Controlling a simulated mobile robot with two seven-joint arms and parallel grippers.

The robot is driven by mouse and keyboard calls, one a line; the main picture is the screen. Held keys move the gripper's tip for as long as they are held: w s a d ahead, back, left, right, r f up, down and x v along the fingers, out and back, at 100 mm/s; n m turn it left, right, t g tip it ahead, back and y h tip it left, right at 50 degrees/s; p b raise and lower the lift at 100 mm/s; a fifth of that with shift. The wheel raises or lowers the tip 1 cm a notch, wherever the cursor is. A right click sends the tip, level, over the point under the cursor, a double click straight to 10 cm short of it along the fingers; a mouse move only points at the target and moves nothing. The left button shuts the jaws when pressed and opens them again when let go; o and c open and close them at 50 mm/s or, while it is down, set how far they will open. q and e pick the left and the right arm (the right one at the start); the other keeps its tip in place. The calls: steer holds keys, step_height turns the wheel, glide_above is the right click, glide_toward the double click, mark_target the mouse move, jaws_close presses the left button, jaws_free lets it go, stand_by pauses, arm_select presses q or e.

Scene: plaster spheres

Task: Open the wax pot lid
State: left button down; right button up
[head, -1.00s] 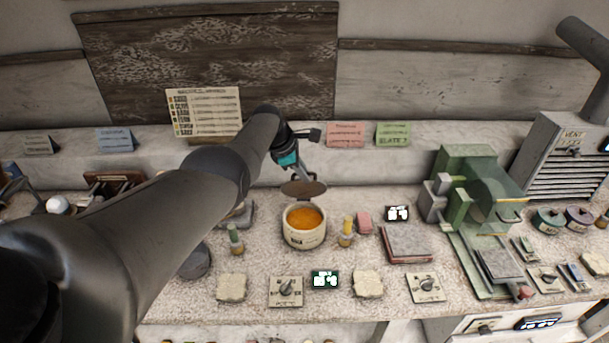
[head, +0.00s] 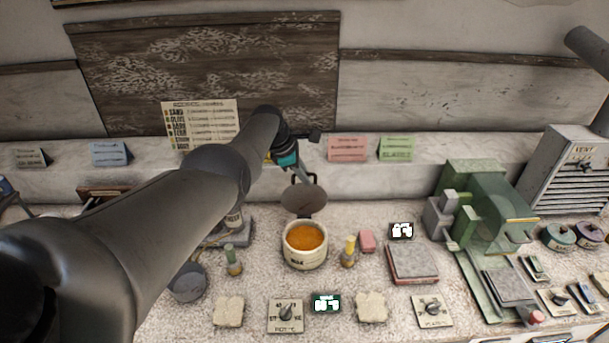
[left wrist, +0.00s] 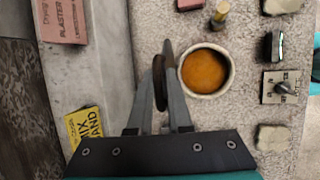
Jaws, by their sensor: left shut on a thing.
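The wax pot (head: 305,250) is a cream pot with orange wax showing inside, standing on the bench in the middle of the head view. It also shows in the left wrist view (left wrist: 228,84). Its dark round lid (head: 304,200) stands tilted up behind the pot's far rim, off the opening. My left gripper (head: 302,178) is behind the pot and shut on the lid. In the left wrist view the lid (left wrist: 160,82) is edge-on between the fingers of the left gripper (left wrist: 163,90). My right gripper is not in view.
Two small brushes or bottles (head: 233,262) (head: 349,252) stand close on either side of the pot. A dial plate (head: 286,315) and small display (head: 326,303) lie in front. A green machine (head: 480,215) stands to the right. Coloured cards (head: 347,149) stand on the back ledge.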

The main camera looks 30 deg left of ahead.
arm_select(q)
steer(key=shift+a, duration=0.25)
steer(key=c, duration=1)
jaws_free()
steer(key=shift+o, duration=0.4)
steer(key=shift+d, duration=0.1)
steer(key=shift+s+r+p, duration=0.1)
steer(key=shift+r+p, duration=0.35)
steer(key=shift+p, duration=0.15)
steer(key=p+v, duration=0.4)
steer(key=v, duration=1)
steer(key=shift+s+p, duration=0.15)
steer(key=shift+p, duration=0.2)
